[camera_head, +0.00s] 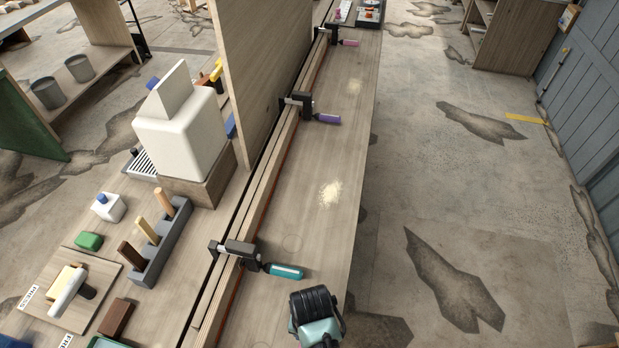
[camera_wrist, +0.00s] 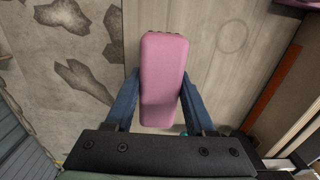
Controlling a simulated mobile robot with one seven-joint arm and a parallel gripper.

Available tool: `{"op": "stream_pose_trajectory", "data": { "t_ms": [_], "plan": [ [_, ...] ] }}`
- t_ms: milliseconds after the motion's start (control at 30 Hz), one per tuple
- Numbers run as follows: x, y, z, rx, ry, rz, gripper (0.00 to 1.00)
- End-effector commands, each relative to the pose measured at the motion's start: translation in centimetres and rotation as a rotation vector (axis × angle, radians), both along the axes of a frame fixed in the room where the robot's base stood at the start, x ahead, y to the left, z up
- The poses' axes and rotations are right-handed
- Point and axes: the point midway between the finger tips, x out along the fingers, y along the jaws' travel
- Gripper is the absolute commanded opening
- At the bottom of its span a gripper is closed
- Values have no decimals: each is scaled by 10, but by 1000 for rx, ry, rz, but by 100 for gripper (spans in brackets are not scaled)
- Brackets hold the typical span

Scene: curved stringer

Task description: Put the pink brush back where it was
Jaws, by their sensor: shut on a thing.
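The pink brush (camera_wrist: 163,75) fills the middle of the wrist view as a rounded pink block, with small dark bits at its far end. My gripper (camera_wrist: 148,85) is shut on it, one blue finger along each side. The brush lies over the pale wooden bench top in this view; its height above the bench cannot be told. No marked place for the brush is clear to me.
The bench top (camera_head: 325,150) is mostly bare, with pale dust patches and a faint circle (camera_wrist: 233,36). Clamps with teal (camera_head: 285,271), purple (camera_head: 327,119) and pink (camera_head: 348,43) handles grip the curved strip along its left. Tools and blocks stand further left. Stained floor lies right.

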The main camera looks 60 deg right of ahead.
Motion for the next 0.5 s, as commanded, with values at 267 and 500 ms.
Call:
{"op": "stream_pose_trajectory", "data": {
  "t_ms": [267,500],
  "plan": [
    [0,0,-27,1,0,-1,3],
    [1,0,-51,0,-2,-1,3]
  ]
}}
